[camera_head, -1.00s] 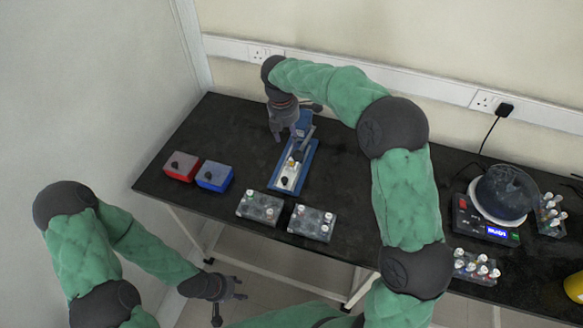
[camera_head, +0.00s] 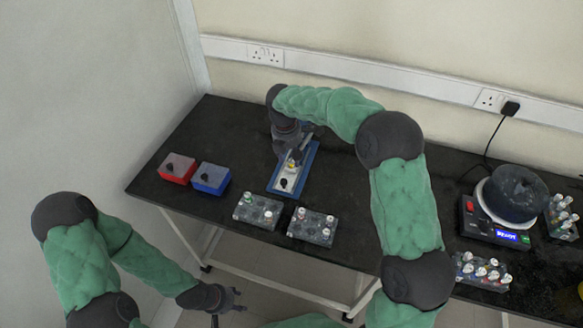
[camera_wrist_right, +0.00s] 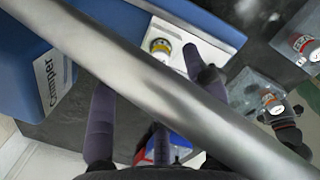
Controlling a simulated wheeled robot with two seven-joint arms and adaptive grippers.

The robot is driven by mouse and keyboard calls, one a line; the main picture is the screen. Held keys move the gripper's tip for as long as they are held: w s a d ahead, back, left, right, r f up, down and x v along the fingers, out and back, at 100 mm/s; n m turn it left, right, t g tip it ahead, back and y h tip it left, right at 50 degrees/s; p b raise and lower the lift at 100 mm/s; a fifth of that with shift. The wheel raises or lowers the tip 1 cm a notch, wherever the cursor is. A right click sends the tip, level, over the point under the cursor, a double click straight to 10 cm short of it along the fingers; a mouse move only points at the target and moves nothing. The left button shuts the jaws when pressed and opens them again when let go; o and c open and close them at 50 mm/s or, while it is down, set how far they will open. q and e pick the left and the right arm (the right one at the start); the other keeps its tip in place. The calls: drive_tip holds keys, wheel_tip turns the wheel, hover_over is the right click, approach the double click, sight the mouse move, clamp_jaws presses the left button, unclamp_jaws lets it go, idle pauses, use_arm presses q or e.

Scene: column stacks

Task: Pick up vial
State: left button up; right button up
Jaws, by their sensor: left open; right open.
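A vial with a yellow-ringed cap (camera_wrist_right: 160,46) stands on the white plate of the blue crimper (camera_wrist_right: 33,62) in the right wrist view. In the head view the vial (camera_head: 291,164) is a small yellowish spot on the crimper's base (camera_head: 312,160). My right gripper (camera_head: 288,154) is open over the crimper, close to the vial. In the right wrist view its fingers (camera_wrist_right: 152,100) are apart with nothing between them, and a grey metal bar (camera_wrist_right: 135,65) crosses in front. My left gripper (camera_head: 232,299) is open and empty, off the table's front edge.
A red box (camera_head: 178,169) and a blue box (camera_head: 211,178) sit left of the crimper. Two grey vial racks (camera_head: 258,212) (camera_head: 312,227) stand in front. A scale-like device (camera_head: 494,229) and more vial racks (camera_head: 481,271) are at right, beyond my right arm.

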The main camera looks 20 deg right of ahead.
wheel_tip(320, 180, down, 2)
drive_tip(key=shift+w+d+f+b, duration=0.1)
drive_tip(key=shift+d+f+b, duration=0.05)
drive_tip(key=shift+b, duration=0.15)
drive_tip(key=c, duration=1)
drive_tip(key=shift+o, duration=0.2)
